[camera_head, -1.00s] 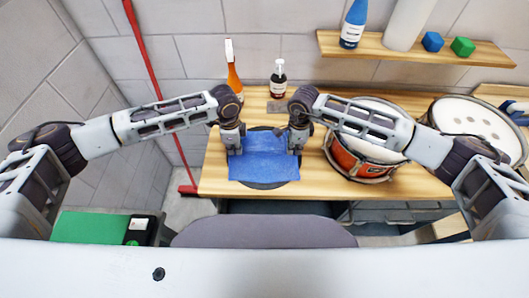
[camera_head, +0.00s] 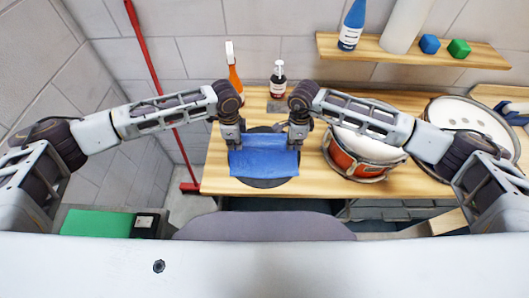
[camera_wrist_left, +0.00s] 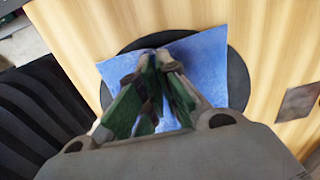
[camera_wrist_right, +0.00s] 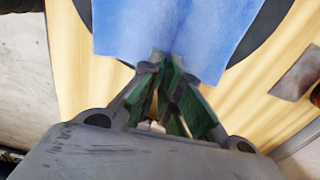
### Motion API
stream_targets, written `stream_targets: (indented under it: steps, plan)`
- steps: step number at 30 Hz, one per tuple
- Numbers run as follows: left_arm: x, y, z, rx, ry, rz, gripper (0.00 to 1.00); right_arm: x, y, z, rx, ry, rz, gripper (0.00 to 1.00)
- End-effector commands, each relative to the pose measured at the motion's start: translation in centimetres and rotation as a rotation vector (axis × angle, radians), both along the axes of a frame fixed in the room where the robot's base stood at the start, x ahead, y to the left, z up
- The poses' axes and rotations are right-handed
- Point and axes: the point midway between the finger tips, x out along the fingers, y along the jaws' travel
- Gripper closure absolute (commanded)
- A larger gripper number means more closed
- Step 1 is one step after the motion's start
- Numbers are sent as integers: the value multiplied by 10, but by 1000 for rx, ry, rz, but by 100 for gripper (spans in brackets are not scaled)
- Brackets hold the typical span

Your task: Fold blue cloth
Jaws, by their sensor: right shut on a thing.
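The blue cloth (camera_head: 264,163) lies over a dark round pad (camera_head: 266,183) on the wooden bench, with a crease across its far part. My right gripper (camera_head: 293,147) is at the cloth's right side. In the right wrist view its fingertips (camera_wrist_right: 168,62) are shut on the cloth's edge (camera_wrist_right: 165,25), and the cloth spreads out beyond them. My left gripper (camera_head: 234,148) is at the cloth's far left part. In the left wrist view its fingertips (camera_wrist_left: 155,60) are close together over the cloth (camera_wrist_left: 205,70). Whether cloth is pinched between them is hidden.
An orange bottle (camera_head: 234,75) and a dark bottle (camera_head: 278,82) stand behind the cloth. A red drum (camera_head: 358,155) is close on the right, under my right arm; a drum pad (camera_head: 470,125) lies farther right. A grey seat (camera_head: 265,227) is in front.

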Motion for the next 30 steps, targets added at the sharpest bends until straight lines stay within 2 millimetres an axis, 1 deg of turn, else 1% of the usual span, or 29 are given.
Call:
stream_targets:
  steps: [14, 20, 26, 30]
  plan:
    - [0, 0, 1, 0, 0, 0, 100, 0, 0, 0, 0, 0, 0, 100]
    - [0, 0, 7, 0, 0, 0, 100, 0, 0, 7, 0, -1, 0, 100]
    - [0, 0, 24, 0, -1, 0, 100, 0, 0, 24, 0, -2, 1, 100]
    - [1, -1, 48, -2, -2, 1, 100, 1, 1, 48, 1, -4, 2, 100]
